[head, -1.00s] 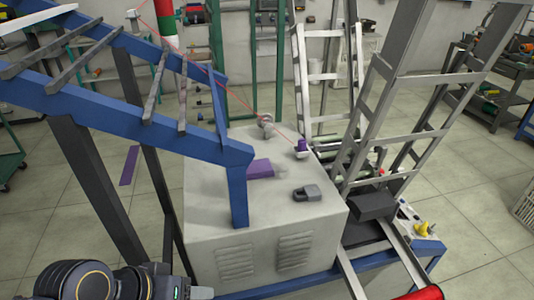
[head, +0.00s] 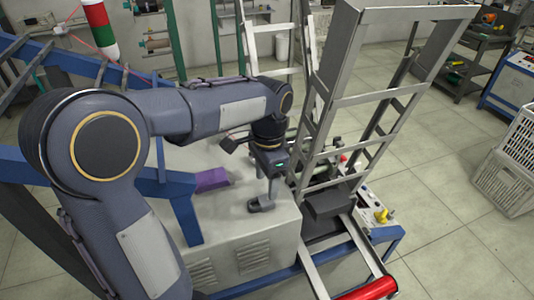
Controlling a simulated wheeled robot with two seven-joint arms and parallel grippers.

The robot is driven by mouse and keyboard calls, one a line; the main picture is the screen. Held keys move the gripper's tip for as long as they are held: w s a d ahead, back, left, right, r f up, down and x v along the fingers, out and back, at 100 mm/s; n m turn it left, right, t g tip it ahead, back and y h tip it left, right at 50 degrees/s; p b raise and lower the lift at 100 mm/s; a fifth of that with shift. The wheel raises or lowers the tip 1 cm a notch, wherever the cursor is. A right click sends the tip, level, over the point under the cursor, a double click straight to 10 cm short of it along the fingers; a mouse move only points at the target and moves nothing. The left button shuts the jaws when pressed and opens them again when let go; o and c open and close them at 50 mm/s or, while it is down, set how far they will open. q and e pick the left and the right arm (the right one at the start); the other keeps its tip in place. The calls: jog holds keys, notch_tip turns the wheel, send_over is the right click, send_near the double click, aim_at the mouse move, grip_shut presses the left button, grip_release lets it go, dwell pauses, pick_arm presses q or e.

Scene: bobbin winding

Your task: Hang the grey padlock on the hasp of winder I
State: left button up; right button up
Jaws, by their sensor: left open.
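The grey padlock (head: 259,205) lies on the pale top of the machine cabinet (head: 225,222), near its right edge. My left gripper (head: 268,197) points down right at the padlock from above and behind. Its jaws are open, and they partly cover the padlock. I cannot tell whether a finger touches it. My right gripper is not in view. I cannot make out the hasp of winder I in this view.
A purple block (head: 212,180) lies on the cabinet left of the padlock. A blue frame (head: 180,205) stands on the left. A grey metal frame (head: 345,100) rises close on the right, above a black block (head: 327,203). A red roller (head: 368,290) is at the front.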

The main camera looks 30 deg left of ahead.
aim_at(265, 200)
pick_arm(q)
jog(key=shift+w+a+m+y+b, duration=0.1)
jog(key=shift+w+m+y+b, duration=0.35)
jog(key=shift+w, duration=0.45)
jog(key=f+b, duration=0.4)
jog(key=f, duration=0.1)
jog(key=shift+s+a+b, duration=0.15)
jog(key=shift+s+b, duration=0.05)
jog(key=shift+b, duration=0.2)
jog(key=shift+s+a+f+b, duration=0.1)
jog(key=shift+f+b, duration=0.3)
jog(key=shift+f, duration=0.4)
jog(key=shift+s+a+f+b, duration=0.1)
jog(key=shift+f+b, duration=0.3)
jog(key=shift+f, duration=0.35)
jog(key=c, duration=1)
notch_tip(265, 200, up, 5)
jog(key=p, duration=0.5)
jog(key=shift+r, duration=0.15)
